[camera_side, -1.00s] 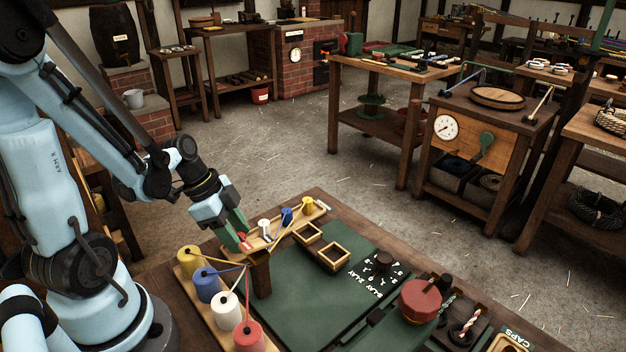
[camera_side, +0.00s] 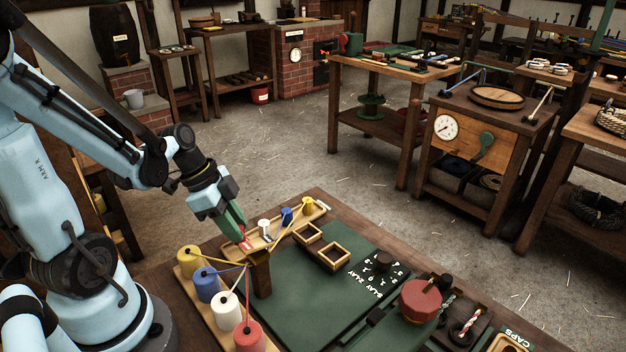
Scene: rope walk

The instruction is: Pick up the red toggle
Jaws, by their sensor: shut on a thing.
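The red toggle (camera_side: 246,244) is at the near left end of a pale wooden rack on the bench, mostly hidden by my jaws. My gripper (camera_side: 241,237), with green fingers, reaches down to it from the upper left and is shut on it. Whether the toggle is clear of the rack I cannot tell. A white toggle (camera_side: 264,227), a blue toggle (camera_side: 286,215) and a yellow toggle (camera_side: 308,206) stand further along the rack.
Yellow, blue, white and red yarn spools (camera_side: 227,312) stand in a row at the front left, their strands running to a wooden post (camera_side: 261,278) close below my gripper. Small open wooden boxes (camera_side: 328,257) sit right of the rack on a green mat (camera_side: 310,300).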

